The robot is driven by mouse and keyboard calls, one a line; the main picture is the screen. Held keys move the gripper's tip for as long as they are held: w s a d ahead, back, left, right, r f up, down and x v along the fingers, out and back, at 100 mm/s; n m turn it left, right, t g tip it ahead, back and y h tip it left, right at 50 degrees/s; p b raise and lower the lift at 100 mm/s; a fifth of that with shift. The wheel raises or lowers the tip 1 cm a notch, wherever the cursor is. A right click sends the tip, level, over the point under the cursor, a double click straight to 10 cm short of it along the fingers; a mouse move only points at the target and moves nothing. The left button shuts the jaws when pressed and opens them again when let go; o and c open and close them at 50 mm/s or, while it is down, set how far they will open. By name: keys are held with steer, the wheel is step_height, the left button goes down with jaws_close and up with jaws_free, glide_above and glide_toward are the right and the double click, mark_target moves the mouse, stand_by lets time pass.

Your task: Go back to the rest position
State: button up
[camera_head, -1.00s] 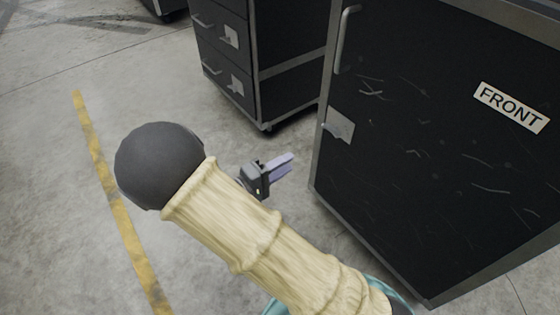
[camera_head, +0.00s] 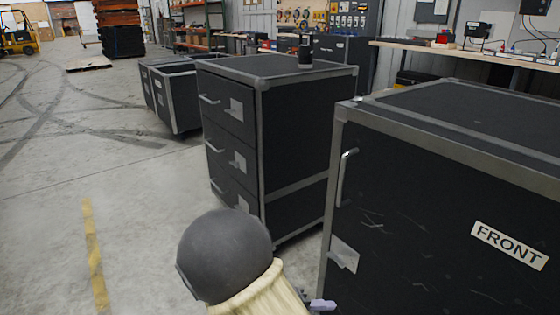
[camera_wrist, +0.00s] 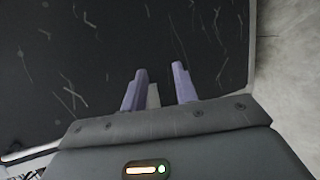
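My gripper (camera_wrist: 160,72) shows in the wrist view with its two lavender fingers spread apart and nothing held between them. Beyond the fingers is the scratched dark face of the case marked FRONT (camera_head: 430,215). A small pale grey patch shows between the fingers; I cannot tell what it is. In the head view only a lavender finger part of my gripper (camera_head: 322,304) shows at the bottom edge, low by the left edge of the FRONT case. My own arm hides the rest of it.
A dark drawer case (camera_head: 300,125) stands left of the FRONT case, with a dark cylinder (camera_head: 305,52) on top. Lower black cases (camera_head: 178,98) stand behind it. A workbench (camera_head: 480,50) runs along the back right. The floor (camera_head: 90,160) at left is open, with a yellow line.

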steer(key=s+d+r+m+g+y+p, duration=0.4)
steer(key=s+r+y+p, duration=0.35)
steer(key=y, duration=0.35)
step_height(320, 180, up, 44)
steer(key=w+d+m+t+y+p, duration=0.1)
steer(key=w+d+t+y+p, duration=0.1)
steer(key=p, duration=3.7)
steer(key=shift+w+t+p, duration=0.15)
steer(key=shift+t+p, duration=0.15)
steer(key=shift+t, duration=0.2)
